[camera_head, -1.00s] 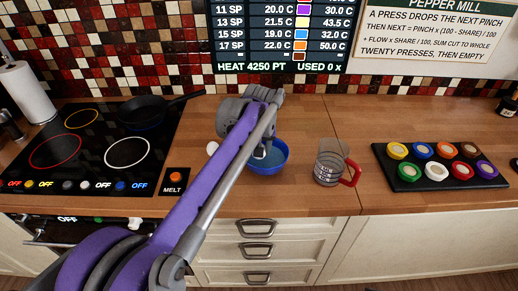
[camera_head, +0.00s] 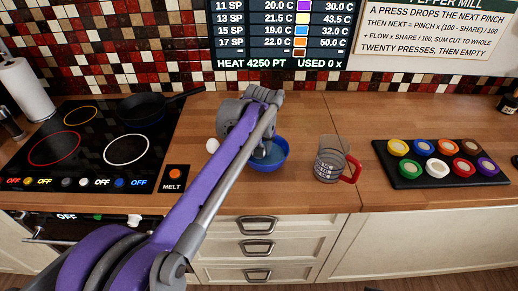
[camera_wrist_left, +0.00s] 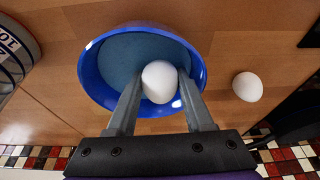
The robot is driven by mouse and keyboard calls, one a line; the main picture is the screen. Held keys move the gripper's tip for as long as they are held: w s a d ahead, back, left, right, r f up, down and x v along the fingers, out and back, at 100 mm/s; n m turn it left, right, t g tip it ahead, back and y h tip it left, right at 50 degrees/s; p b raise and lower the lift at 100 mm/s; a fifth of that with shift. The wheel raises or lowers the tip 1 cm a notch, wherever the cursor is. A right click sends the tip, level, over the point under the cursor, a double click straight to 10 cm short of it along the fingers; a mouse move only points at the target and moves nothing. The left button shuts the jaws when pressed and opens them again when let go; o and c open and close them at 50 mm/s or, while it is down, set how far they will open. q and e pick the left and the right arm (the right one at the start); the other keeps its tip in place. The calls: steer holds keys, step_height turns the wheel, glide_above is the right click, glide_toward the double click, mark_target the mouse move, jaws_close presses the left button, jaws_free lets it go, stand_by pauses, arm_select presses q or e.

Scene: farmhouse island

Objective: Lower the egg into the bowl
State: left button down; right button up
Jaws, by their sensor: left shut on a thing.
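A blue bowl (camera_head: 281,157) stands on the wooden counter, partly hidden by my left arm in the head view. It also shows in the left wrist view (camera_wrist_left: 92,75), with a lighter blue inside. My left gripper (camera_wrist_left: 160,88) is shut on a white egg (camera_wrist_left: 159,80), which lies between its fingertips and overlaps the bowl's inside in the wrist view. I cannot tell whether the egg touches the bowl's bottom. In the head view the left gripper (camera_head: 262,153) is over the bowl and the held egg is hidden. My right gripper is not in view.
A second white egg (camera_wrist_left: 247,86) lies on the counter beside the bowl; it shows in the head view too (camera_head: 212,145). A measuring jug (camera_head: 330,160) with a red handle stands right of the bowl. A cooktop with a pan (camera_head: 142,109) is at left, a black tray of jars (camera_head: 408,178) at right.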

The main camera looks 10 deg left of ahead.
arm_select(q)
steer(key=shift+c, duration=1)
jaws_free()
steer(key=shift+r, duration=0.1)
steer(key=a+p+v, duration=0.1)
steer(key=v, duration=1)
steer(key=s+a+f+m+p, duration=0.1)
steer(key=s+f, duration=0.4)
steer(key=s, duration=0.4)
steer(key=s+a+f+m+t+p, duration=0.1)
steer(key=s+f, duration=0.5)
steer(key=s, duration=0.3)
steer(key=s+a+f+m+t+h+p, duration=0.1)
steer(key=s+a+f, duration=0.1)
steer(key=s+f, duration=0.4)
steer(key=s, duration=0.4)
